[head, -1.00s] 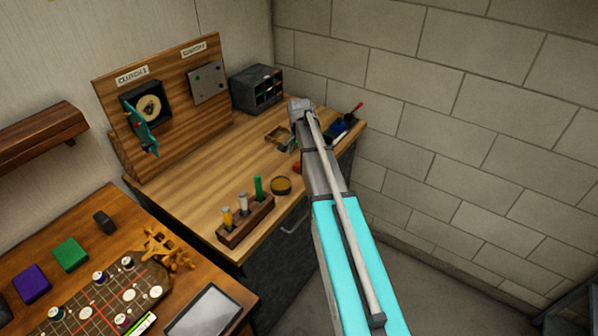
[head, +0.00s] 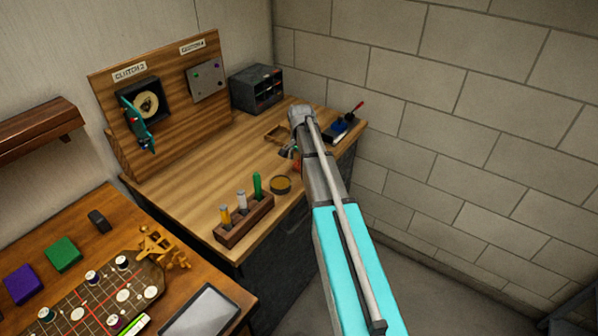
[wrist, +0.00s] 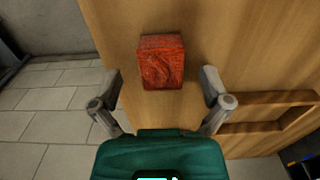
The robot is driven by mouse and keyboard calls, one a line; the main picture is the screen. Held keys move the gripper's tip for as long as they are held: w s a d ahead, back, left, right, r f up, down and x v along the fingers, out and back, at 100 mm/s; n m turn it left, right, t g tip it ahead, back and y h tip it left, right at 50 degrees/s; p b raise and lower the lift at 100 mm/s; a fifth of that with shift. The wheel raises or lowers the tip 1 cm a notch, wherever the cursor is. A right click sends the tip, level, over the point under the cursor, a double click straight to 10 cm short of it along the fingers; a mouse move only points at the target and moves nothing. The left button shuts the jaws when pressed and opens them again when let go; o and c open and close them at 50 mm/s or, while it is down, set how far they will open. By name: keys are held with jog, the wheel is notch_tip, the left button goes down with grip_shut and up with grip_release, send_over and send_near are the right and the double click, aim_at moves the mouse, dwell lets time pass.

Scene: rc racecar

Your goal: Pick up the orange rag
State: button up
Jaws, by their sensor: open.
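The orange rag (wrist: 161,62) shows in the wrist view as a red-orange, block-shaped folded bundle on the wooden bench top, near its edge. In the head view only a small orange patch of it (head: 297,167) shows beside my arm; the rest is hidden. My gripper (wrist: 161,95) is open and empty, with its two grey fingers apart on the left and right. The rag lies ahead of the gap between them, in line with its middle, and neither finger appears to touch it. In the head view my gripper (head: 288,151) is small and partly hidden by my arm.
A wooden frame (wrist: 265,125) lies right of the rag in the wrist view. A blue item (head: 340,128) lies at the right edge. Tiled floor is left.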

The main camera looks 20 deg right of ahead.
jog(key=shift+f+b, duration=0.65)
jog(key=shift+f, duration=0.35)
jog(key=c, duration=1.2)
jog(key=shift+r, duration=0.25)
notch_tip(320, 180, up, 2)
jog(key=p, duration=0.2)
jog(key=shift+r+p, duration=0.1)
jog(key=shift+p, duration=0.2)
jog(key=s+a+r+p, duration=0.1)
jog(key=s+r+p, duration=0.2)
jog(key=s, duration=0.1)
jog(key=s+a+r+p, duration=0.1)
jog(key=s+r+p, duration=0.3)
jog(key=s, duration=0.1)
jog(key=s+a+r+p, duration=0.1)
jog(key=s+r+p, duration=0.2)
jog(key=s, duration=0.1)
jog(key=shift+s+r, duration=0.2)
jog(key=shift+s, duration=0.15)
